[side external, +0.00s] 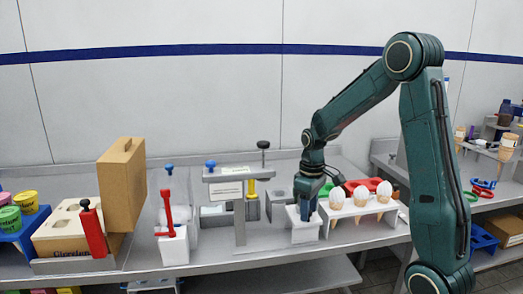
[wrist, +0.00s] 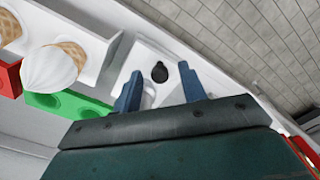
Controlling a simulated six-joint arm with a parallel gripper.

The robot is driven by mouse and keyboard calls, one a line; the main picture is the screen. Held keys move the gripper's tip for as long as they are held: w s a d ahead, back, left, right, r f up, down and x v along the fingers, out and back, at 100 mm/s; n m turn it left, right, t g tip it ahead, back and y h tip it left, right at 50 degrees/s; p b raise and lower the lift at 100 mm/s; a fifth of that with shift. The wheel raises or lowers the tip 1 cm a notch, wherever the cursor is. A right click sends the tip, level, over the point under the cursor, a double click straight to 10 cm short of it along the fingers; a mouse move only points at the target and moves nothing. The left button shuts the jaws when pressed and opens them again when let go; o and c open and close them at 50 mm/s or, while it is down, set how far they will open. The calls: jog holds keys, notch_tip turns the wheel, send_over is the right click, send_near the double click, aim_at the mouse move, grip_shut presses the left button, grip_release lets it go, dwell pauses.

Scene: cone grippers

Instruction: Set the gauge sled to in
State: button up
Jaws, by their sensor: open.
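My gripper (side external: 308,213) points down over a small white block (side external: 305,234) on the bench. In the wrist view, its two blue fingers (wrist: 160,82) are open, with a dark round knob (wrist: 159,72) showing between them on a white top. The knob does not show in the side view, and I cannot tell whether the fingers reach down around it. No label marks the gauge sled; the white block with the knob may be it. Its slide position cannot be read.
A rack of ice-cream cones (side external: 361,199) stands close right of my gripper. A grey stand (side external: 240,222) with a black-knobbed rod is to the left. Further left are a red-handled white block (side external: 174,247) and a brown case (side external: 122,187). The bench front is mostly clear.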

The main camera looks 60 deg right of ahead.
aim_at(294, 223)
grip_shut()
jog(key=w+a, duration=0.3)
jog(key=shift+r, duration=0.1)
dwell(0.5)
jog(key=shift+d, duration=0.1)
grip_release()
